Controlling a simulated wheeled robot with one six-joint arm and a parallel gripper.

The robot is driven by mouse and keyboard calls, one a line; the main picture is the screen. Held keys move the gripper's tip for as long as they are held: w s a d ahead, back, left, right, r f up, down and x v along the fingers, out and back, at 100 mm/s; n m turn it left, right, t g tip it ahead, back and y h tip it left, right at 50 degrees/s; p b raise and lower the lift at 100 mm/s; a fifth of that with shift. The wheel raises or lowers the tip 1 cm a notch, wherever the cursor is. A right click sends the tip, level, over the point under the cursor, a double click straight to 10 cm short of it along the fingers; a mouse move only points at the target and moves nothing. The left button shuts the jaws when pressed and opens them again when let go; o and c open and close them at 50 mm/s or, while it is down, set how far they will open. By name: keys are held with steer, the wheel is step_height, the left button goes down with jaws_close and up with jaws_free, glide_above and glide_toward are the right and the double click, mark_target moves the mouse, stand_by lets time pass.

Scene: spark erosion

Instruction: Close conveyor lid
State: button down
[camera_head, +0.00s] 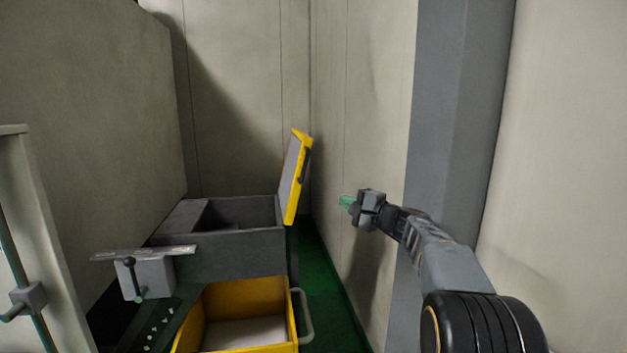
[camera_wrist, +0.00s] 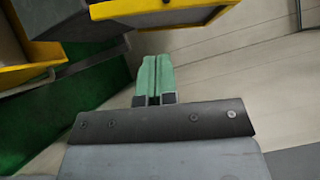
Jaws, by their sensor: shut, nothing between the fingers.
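The housing's top opening (camera_head: 240,212) is uncovered. My gripper (camera_head: 346,201) has green fingers and is to the right of the lid, apart from it and near the right wall. In the wrist view the green fingertips (camera_wrist: 155,62) are together and empty, with a yellow-edged panel (camera_wrist: 165,12), likely the lid, just beyond them.
A yellow bin (camera_head: 247,312) with a grey handle (camera_head: 303,316) sits below the housing. A lever box (camera_head: 146,277) and flat plate stand at the front left. A narrow green floor strip (camera_head: 325,275) runs between the housing and the right wall (camera_head: 362,110).

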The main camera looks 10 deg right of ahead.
steer(key=w+a+r+t+p, duration=0.1)
steer(key=w+a+r+p, duration=0.2)
steer(key=w+a+p, duration=0.3)
steer(key=shift+w+a+r+m+p, duration=0.3)
steer(key=shift+w+a, duration=0.55)
steer(key=shift+w, duration=1.15)
steer(key=shift+f, duration=0.1)
